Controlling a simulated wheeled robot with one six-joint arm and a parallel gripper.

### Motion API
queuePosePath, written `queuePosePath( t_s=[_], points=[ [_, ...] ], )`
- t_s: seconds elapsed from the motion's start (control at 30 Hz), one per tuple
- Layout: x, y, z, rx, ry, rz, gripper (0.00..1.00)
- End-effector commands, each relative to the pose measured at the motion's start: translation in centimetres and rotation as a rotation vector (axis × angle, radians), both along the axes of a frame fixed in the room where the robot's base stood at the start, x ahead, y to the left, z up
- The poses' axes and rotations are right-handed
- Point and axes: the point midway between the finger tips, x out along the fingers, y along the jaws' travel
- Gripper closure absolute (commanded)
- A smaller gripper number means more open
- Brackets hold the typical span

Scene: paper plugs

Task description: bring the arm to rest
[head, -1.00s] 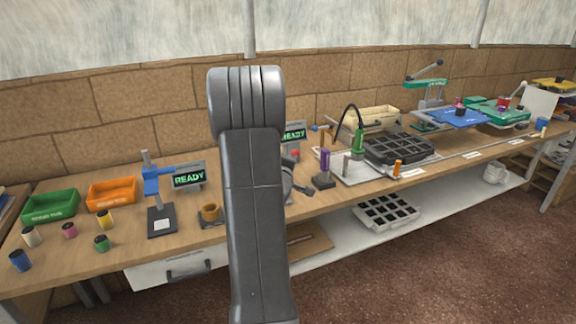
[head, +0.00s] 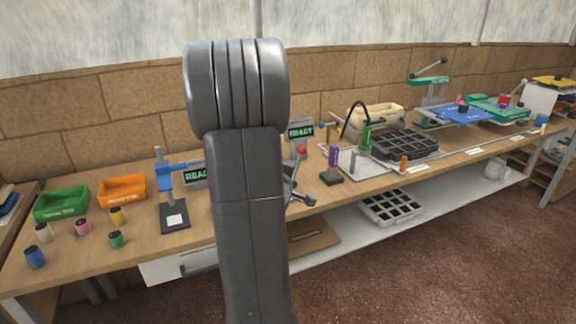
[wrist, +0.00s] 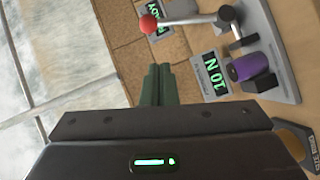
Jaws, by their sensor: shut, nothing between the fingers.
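My arm rises through the middle of the head view, bent at a thick ribbed grey joint, and covers part of the bench. My gripper (wrist: 157,72) shows in the wrist view as two dark green fingers side by side, shut with nothing between them. They point toward the tan block wall, apart from the device with a red-ball lever. In the head view the gripper cannot be clearly made out behind the arm.
The bench (head: 135,240) carries green (head: 61,204) and orange (head: 122,190) bins, several coloured plugs and a blue-headed stand (head: 172,195). The red-ball lever (wrist: 149,23), a 10 N display (wrist: 211,75) and a purple cylinder (wrist: 244,68) are close in the wrist view. Open floor lies in front.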

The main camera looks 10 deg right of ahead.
Motion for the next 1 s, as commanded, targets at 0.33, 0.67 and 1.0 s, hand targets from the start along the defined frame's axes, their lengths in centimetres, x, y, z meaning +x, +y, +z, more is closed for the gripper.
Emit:
queuePosePath(
  t_s=[0.33, 0.67, 1.0],
  points=[
    [-1.0, 0.3, 0.2, 0.000, 0.001, 0.000, 1.00],
    [-0.1, 0.0, -0.1, -0.001, 0.001, -0.001, 1.00],
    [4.9, -1.3, -1.1, 0.000, 0.001, -0.002, 1.00]
  ],
)
